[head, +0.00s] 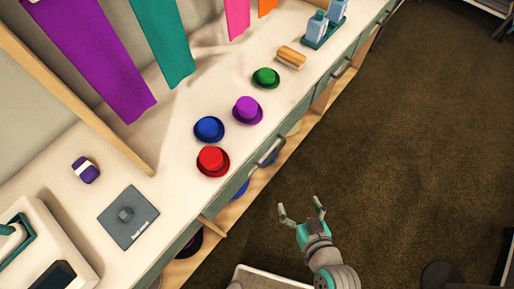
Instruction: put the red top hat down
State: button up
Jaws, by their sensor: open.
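The red top hat (212,161) sits upright, brim down, on the pale counter (172,200) near its front edge. My gripper (301,207) is open and empty. In the picture it is over the dark floor, to the right of and below the red hat, clear of the counter. Nothing is between its fingers.
A blue hat (209,129), a purple hat (247,110) and a green hat (265,77) stand along the counter beyond the red one. A grey plate (128,216) and a small purple item (86,170) lie to the left. Drawer handles (270,152) stick out from the front.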

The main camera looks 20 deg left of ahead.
jog(key=w+a+r+n+g+y, duration=0.2)
jog(key=a+n, duration=0.1)
jog(key=a, duration=0.3)
jog(key=w+a+r+n+g+y, duration=0.1)
jog(key=w+a+r+n+g, duration=0.1)
jog(key=a, duration=0.4)
jog(key=n+g+y, duration=0.2)
jog(key=n+g, duration=0.2)
jog(key=n, duration=0.2)
send_near(211, 156)
jog(key=shift+w+a+f, duration=0.2)
jog(key=shift+a, duration=0.3)
jog(key=shift+w+a+f, duration=0.2)
jog(key=shift+a, duration=0.3)
jog(key=x, duration=0.5)
jog(key=shift+f, duration=0.1)
jog(key=shift+x, duration=2.8)
jog(key=shift+s+d+f, duration=0.15)
jog(key=shift+s, duration=0.1)
jog(key=c, duration=1)
